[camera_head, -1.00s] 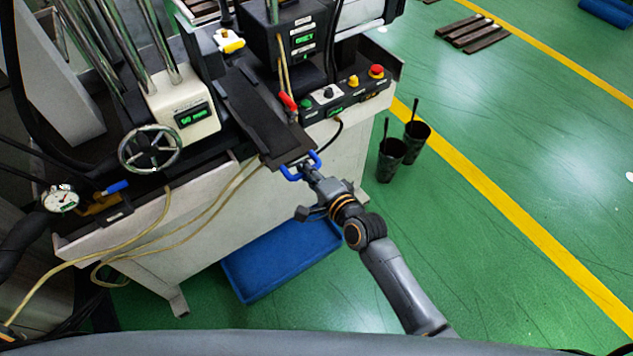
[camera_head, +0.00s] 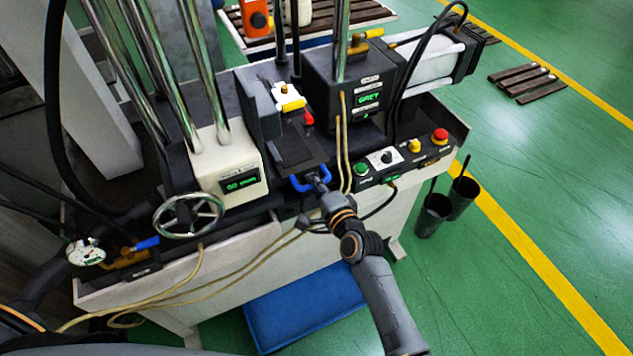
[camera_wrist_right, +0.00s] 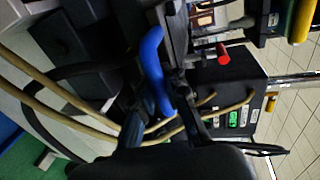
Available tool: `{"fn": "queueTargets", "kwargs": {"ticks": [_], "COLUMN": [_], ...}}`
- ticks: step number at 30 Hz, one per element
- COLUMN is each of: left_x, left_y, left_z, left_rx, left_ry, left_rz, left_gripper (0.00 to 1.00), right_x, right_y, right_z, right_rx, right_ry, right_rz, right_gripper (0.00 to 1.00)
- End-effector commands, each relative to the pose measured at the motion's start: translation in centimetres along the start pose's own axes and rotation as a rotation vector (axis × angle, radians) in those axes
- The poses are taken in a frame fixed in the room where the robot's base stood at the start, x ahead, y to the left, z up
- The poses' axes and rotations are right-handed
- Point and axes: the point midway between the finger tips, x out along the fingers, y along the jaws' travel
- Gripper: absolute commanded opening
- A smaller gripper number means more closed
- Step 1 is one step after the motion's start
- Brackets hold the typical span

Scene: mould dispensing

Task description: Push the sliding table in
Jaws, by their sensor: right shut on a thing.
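The sliding table (camera_head: 290,150) is a dark flat plate running into the machine between the cream column with the green display and the dark block. Its blue U-shaped handle (camera_head: 300,184) is at its front end. My right gripper (camera_head: 319,181) is shut on the blue handle. The handle (camera_wrist_right: 153,65) also shows in the right wrist view, with the fingers around it. At the lower left of the head view a dark arm part shows, but no left gripper fingers can be made out.
A handwheel (camera_head: 188,216) and gauge (camera_head: 86,252) are at left. The button panel (camera_head: 400,158) is right of the handle. Yellow hoses (camera_head: 240,262) hang along the front. Two dark cups (camera_head: 433,216) stand on the floor at right.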

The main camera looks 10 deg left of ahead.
Motion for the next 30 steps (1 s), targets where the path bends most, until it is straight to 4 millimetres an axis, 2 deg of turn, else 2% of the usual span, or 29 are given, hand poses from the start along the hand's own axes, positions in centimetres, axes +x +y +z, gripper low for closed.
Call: {"fn": "queueTargets", "kwargs": {"ticks": [1,8,9,12,23,26,30], "left_x": [0.0,0.0,-0.1,-0.1,0.0,0.0,0.0], "left_y": [0.0,-0.4,-0.5,-0.6,-1.1,-1.0,-0.8], "left_z": [0.1,0.1,0.1,0.1,-0.4,-0.3,-0.3], "left_rx": [0.001,0.002,0.003,0.003,0.002,0.002,0.002], "left_ry": [-0.001,-0.002,-0.002,-0.001,0.007,0.006,0.005], "left_rz": [0.0,-0.005,-0.005,-0.007,-0.013,-0.011,-0.01], "left_gripper": [0.37,0.37,0.37,0.37,0.37,0.37,0.37], "right_x": [0.1,0.1,0.1,0.1,-0.2,-0.8,-2.8], "right_y": [-0.6,-0.6,-0.7,-0.6,-0.1,0.0,0.0], "right_z": [-0.1,-0.1,-0.1,-0.1,-0.1,0.0,-0.1], "right_rx": [-0.001,-0.001,-0.001,-0.001,0.0,0.001,0.001], "right_ry": [0.004,0.004,0.004,0.004,0.002,0.001,0.003], "right_rz": [-0.012,-0.013,-0.013,-0.011,-0.004,-0.001,-0.003], "right_gripper": [0.0,0.0,0.16,0.36,0.37,0.37,0.37]}}
